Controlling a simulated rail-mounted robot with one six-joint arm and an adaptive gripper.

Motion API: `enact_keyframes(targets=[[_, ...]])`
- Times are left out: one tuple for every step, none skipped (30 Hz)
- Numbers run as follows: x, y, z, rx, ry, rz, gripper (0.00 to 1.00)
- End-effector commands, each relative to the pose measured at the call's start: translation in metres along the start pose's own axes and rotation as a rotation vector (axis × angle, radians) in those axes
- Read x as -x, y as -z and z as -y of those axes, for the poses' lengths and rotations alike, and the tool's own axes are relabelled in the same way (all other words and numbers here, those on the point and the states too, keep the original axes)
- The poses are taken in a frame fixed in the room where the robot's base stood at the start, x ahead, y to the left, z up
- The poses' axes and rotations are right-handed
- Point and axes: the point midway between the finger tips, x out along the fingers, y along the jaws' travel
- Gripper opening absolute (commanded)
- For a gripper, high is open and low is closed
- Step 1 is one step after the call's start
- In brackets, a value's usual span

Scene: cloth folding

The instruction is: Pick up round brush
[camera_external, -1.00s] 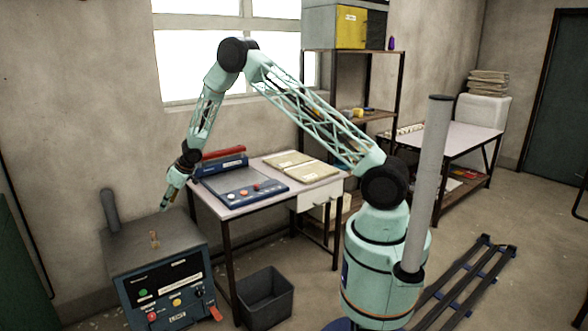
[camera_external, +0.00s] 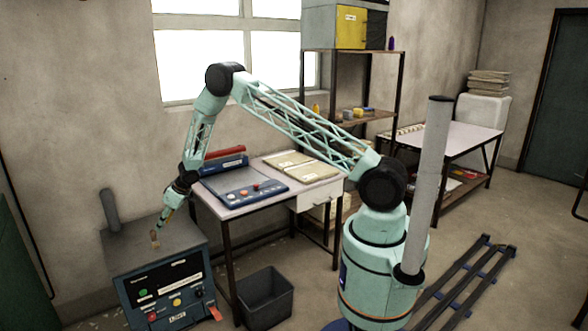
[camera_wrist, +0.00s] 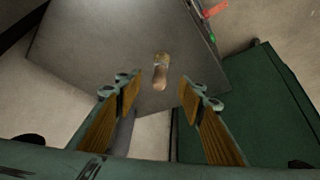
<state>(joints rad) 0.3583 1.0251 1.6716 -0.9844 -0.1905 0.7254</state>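The round brush (camera_external: 154,239) is a small brown piece standing on the grey top of the machine box at the lower left. In the wrist view the brush (camera_wrist: 160,71) lies beyond and between my two fingertips, its far end lighter. My gripper (camera_external: 164,222) is just above and to the right of the brush in the external view. In the wrist view my gripper (camera_wrist: 160,92) has its wood-coloured finger pads wide apart with nothing between them. I cannot tell the exact height left between fingertips and brush.
The machine box (camera_external: 190,236) has buttons and a red lever on its front and a dark pipe (camera_external: 109,210) at its back left. A table (camera_external: 235,207) with a blue device stands behind it. A dark bin (camera_external: 265,297) is on the floor to the right.

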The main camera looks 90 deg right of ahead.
Motion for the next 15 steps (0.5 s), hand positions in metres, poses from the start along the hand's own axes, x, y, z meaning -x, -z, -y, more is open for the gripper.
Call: enact_keyframes(targets=[[-0.001, 0.0, 0.0, 0.0, 0.0, 0.0, 0.36], [-0.002, 0.0, 0.0, 0.0, 0.0, 0.0, 0.36], [-0.003, -0.001, 0.0, 0.0, 0.0, 0.001, 0.36], [-0.004, -0.001, 0.0, 0.0, 0.0, 0.001, 0.36], [-0.006, -0.001, 0.0, 0.0, 0.0, 0.001, 0.36], [-0.008, -0.001, 0.0, 0.0, 0.0, 0.001, 0.36], [-0.011, -0.001, 0.0, 0.0, 0.0, 0.002, 0.36], [-0.013, -0.001, 0.0, 0.001, 0.0, 0.002, 0.36], [-0.016, -0.001, 0.0, 0.001, 0.0, 0.001, 0.36], [-0.019, -0.001, 0.0, 0.002, 0.0, 0.001, 0.36], [-0.022, -0.001, 0.0, 0.002, 0.0, 0.001, 0.36], [-0.026, -0.001, 0.0, 0.001, 0.0, 0.001, 0.36], [-0.029, -0.001, 0.0, 0.001, 0.0, 0.001, 0.36], [-0.033, -0.002, 0.0, 0.0, 0.0, 0.002, 0.36], [-0.037, -0.002, 0.0, 0.0, 0.0, 0.002, 0.36]])
